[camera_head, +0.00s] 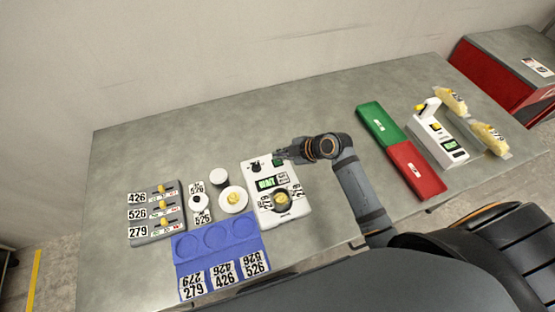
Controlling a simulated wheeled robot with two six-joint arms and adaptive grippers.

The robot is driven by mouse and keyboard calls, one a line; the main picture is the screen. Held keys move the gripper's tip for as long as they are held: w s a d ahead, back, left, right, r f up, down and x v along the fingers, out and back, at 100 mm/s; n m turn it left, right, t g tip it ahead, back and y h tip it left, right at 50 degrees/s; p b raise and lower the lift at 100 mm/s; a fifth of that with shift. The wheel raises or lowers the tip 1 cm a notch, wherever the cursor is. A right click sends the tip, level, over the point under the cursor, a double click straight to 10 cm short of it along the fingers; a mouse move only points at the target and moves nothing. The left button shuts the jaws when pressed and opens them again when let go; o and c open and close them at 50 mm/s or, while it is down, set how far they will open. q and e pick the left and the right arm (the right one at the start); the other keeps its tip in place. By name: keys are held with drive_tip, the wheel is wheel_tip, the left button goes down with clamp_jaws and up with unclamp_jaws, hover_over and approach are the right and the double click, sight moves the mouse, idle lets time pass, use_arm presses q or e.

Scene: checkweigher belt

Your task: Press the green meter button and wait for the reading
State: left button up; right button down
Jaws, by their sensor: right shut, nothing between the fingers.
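The white meter (262,208) stands on the table in the middle of the head view. Its green display (267,183) appears to read "WAIT". A yellow-topped item (282,198) sits on its lower part, between labels that appear to read 279. The green button (277,162) shows at the meter's upper edge, partly hidden by my right gripper. My right gripper (281,155) is shut and empty, with its tips at or just above the button; I cannot tell whether they touch it. My left gripper is not in view.
A blue tray (217,259) with numbered labels lies at the front left. A grey holder (154,233) with yellow-marked items stands left of it. White round pieces (219,177) stand between. Green (379,124) and red (416,170) trays and a white device (438,139) stand right.

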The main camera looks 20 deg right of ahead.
sight(280, 162)
drive_tip(key=shift+r+p, duration=2)
drive_tip(key=shift+r, duration=0.55)
drive_tip(key=shift+f, duration=0.1)
